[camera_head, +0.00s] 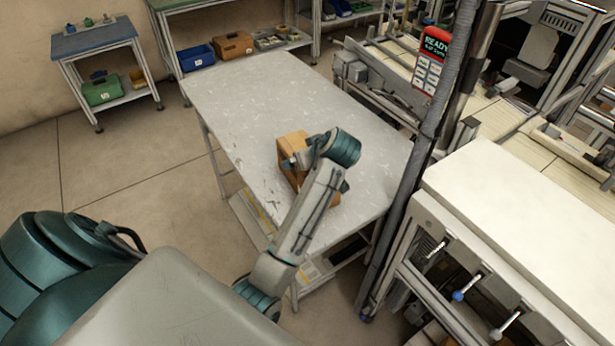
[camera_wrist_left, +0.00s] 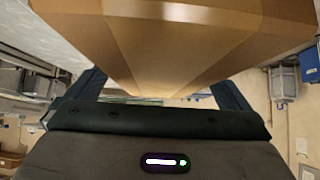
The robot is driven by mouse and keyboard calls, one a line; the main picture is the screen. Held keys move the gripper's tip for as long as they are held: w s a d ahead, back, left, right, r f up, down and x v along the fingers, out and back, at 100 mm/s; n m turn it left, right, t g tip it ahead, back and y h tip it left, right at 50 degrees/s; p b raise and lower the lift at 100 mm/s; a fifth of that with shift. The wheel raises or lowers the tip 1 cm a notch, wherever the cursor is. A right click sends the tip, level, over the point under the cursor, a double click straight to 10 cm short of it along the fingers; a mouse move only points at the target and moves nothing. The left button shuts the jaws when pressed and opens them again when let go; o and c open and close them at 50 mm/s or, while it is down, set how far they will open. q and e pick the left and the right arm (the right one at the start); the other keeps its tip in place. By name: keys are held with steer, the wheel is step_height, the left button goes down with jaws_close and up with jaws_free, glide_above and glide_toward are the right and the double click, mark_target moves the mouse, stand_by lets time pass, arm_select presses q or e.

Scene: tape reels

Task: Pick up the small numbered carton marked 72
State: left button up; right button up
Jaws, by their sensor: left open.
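A brown carton (camera_head: 291,143) with a small pale label stands on the grey table under my left wrist. No number on it can be read. More brown cardboard (camera_head: 333,197) shows below the arm; I cannot tell whether it is the same carton or another. My left gripper (camera_head: 298,160) is at the carton, partly hidden by my arm. In the left wrist view a large brown carton (camera_wrist_left: 175,40) fills the top, close to the camera, with the open fingers of the left gripper (camera_wrist_left: 160,92) at either side. Contact cannot be told. My right gripper is not in view.
The grey table (camera_head: 245,95) is bare toward its far end. A dark post (camera_head: 425,150) and a white-topped bench (camera_head: 530,210) stand to its right. A blue bin (camera_head: 196,58) and a brown box (camera_head: 233,45) sit on a shelf behind.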

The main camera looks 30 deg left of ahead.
arm_select(q)
steer(key=shift+c, duration=1.1)
steer(key=c, duration=1.4)
steer(key=shift+c, duration=0.6)
steer(key=shift+r, duration=0.15)
